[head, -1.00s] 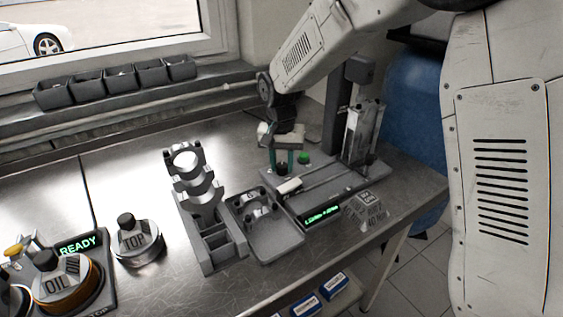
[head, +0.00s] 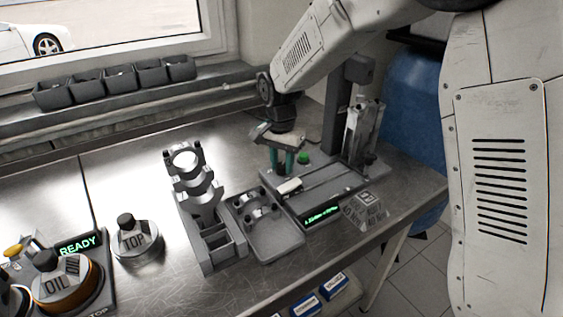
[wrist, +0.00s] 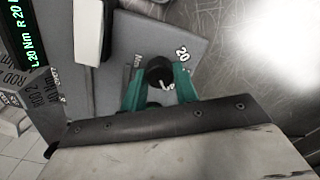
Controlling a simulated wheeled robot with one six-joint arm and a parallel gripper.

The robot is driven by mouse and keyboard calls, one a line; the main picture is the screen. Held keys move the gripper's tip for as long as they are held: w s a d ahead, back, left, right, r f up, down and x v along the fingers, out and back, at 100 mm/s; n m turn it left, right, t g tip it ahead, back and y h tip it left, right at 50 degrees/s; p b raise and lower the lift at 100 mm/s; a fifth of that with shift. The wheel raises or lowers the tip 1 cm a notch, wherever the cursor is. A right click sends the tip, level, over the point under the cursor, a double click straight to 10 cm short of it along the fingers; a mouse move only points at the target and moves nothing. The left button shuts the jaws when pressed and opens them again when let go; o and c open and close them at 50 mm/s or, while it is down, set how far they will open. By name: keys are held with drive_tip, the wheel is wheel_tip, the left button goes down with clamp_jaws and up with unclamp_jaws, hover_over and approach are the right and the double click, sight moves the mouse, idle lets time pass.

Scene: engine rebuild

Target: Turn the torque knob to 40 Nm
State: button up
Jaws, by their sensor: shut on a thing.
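The torque knob (wrist: 158,70) is a small black round knob on the grey station panel. In the wrist view a white mark shows at its lower side, and a printed "20" (wrist: 182,53) stands to its upper right. Other scale marks are partly hidden. My gripper (wrist: 160,84) has its green fingers on both sides of the knob, shut on it. In the head view my gripper (head: 282,166) reaches down onto the station, with the knob mostly hidden. The station's display (wrist: 22,32) shows green text, partly cut off, with "L 20 Nm R 20" readable.
A white block (head: 289,187) lies in front on the station. A grey column (head: 337,105) rises behind to the right. A grey tray (head: 277,246) and a stand with metal caps (head: 197,190) are to the left.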

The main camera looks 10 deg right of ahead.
sight(281, 164)
drive_tip(key=o, duration=1)
drive_tip(key=shift+c, duration=0.2)
wheel_tip(281, 164, up, 8)
drive_tip(key=shift+a+f, duration=0.1)
